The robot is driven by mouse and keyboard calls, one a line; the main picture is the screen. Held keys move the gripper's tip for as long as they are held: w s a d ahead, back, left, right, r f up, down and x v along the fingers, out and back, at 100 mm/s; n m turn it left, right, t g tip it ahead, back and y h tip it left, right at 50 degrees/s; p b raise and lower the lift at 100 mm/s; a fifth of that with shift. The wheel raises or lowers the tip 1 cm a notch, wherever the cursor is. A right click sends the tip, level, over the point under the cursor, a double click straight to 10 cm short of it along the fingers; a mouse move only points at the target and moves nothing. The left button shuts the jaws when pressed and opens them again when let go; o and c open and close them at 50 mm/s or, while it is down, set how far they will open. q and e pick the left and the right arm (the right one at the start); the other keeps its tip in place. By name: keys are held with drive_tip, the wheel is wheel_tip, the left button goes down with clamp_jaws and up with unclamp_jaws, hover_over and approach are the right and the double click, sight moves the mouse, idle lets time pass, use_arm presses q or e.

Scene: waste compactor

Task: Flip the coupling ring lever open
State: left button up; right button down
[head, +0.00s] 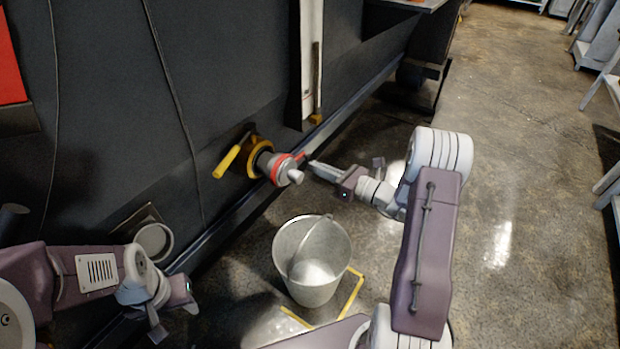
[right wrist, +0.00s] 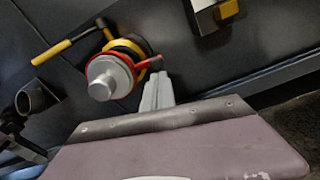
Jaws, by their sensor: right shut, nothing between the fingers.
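The coupling (head: 263,162) sticks out from the dark compactor wall, with a yellow collar and a grey capped end. A red coupling ring (head: 277,170) circles it, and its short red lever (head: 301,156) points right, toward my right gripper (head: 314,165). That gripper is shut and empty, with its tips close to the lever. In the right wrist view, the red lever (right wrist: 150,63) lies just above the fingertips (right wrist: 158,80); I cannot tell whether they touch. My left gripper (head: 174,319) is open and empty at the lower left, well away from the coupling.
A yellow-handled valve lever (head: 227,162) sits left of the coupling. A metal bucket (head: 310,262) stands on the floor below, beside yellow floor marking. A rail (head: 225,230) runs along the wall base. Open floor (head: 510,150) lies to the right.

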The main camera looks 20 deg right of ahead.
drive_tip(key=shift+r+n+p, duration=0.3)
drive_tip(key=shift+r+n, duration=1.05)
drive_tip(key=shift+n, duration=0.4)
drive_tip(key=shift+r+n+p, duration=0.3)
drive_tip(key=shift+r+n, duration=1)
drive_tip(key=shift+n, duration=0.45)
wheel_tip(320, 180, down, 5)
drive_tip(key=d+b, duration=0.2)
drive_tip(key=b, duration=0.2)
drive_tip(key=r+p+v, duration=0.1)
drive_tip(key=p+v, duration=0.4)
drive_tip(key=v, duration=0.5)
drive_tip(key=shift+r, duration=0.15)
